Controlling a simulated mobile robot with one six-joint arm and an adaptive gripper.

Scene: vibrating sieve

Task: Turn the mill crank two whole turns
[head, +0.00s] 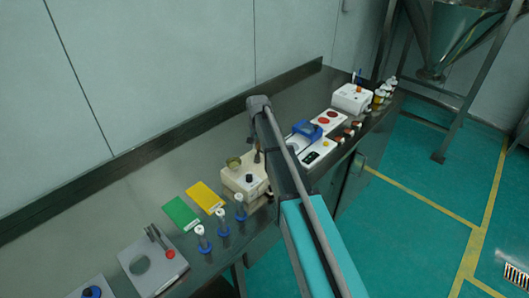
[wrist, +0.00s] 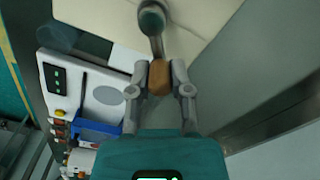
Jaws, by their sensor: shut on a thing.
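The mill is a cream box (head: 232,182) on the dark bench, near the middle of the head view. Its cream body (wrist: 205,22) fills the top of the wrist view. The grey crank arm (wrist: 153,25) runs down from a round hub to a brown-orange handle knob (wrist: 159,84). My gripper (wrist: 160,76) has one finger on each side of this knob and is shut on it. In the head view my gripper (head: 257,156) is over the mill's right side, small and partly hidden by my own arm.
A white panel (wrist: 107,97) with a display and a blue part (wrist: 97,130) lies close on the left in the wrist view. Green (head: 181,213) and yellow (head: 205,197) cards and several blue-based vials stand near the mill. A white device (head: 352,98) stands farther along the bench.

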